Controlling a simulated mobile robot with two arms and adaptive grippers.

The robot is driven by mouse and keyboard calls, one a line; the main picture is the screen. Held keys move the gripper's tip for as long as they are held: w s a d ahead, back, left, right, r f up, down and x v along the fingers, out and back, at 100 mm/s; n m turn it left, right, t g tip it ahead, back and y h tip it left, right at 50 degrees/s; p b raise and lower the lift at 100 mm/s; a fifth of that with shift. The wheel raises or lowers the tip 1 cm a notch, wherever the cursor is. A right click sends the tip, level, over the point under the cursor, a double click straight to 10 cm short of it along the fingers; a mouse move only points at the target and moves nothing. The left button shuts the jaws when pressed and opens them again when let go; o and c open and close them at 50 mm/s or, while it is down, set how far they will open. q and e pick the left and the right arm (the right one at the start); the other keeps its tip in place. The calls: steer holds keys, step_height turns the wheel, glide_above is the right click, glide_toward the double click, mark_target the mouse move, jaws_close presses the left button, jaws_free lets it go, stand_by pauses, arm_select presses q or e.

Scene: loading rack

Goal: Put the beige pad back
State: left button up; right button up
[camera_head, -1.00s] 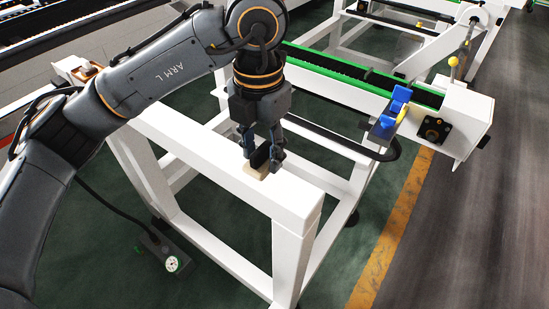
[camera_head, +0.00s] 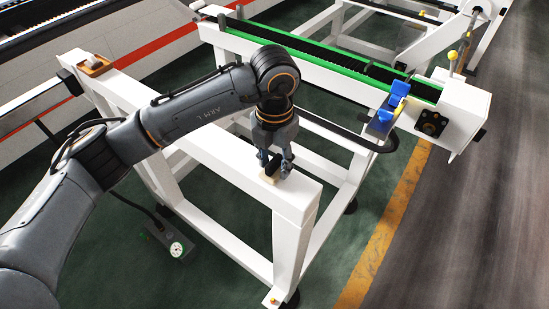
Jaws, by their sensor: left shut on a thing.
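The small beige pad (camera_head: 269,178) is at the near right part of the white rack's top beam (camera_head: 210,136). My left gripper (camera_head: 275,172) points down over the beam and is shut on the pad. The dark fingers cover much of the pad. I cannot tell whether its underside touches the beam. My right gripper is not in view.
An orange-brown tray (camera_head: 95,66) with a pale piece in it sits at the beam's far left end. A green-edged conveyor rail (camera_head: 330,66) runs behind, with a blue bracket (camera_head: 388,108) at its right end. Floor at the right is clear.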

mark_target(275, 159)
arm_select(q)
steer(key=shift+f, duration=0.25)
steer(key=o, duration=1.1)
steer(key=shift+r, duration=0.1)
steer(key=shift+r, duration=0.3)
step_height(275, 159, up, 12)
steer(key=b, duration=0.4)
steer(key=shift+f, duration=0.15)
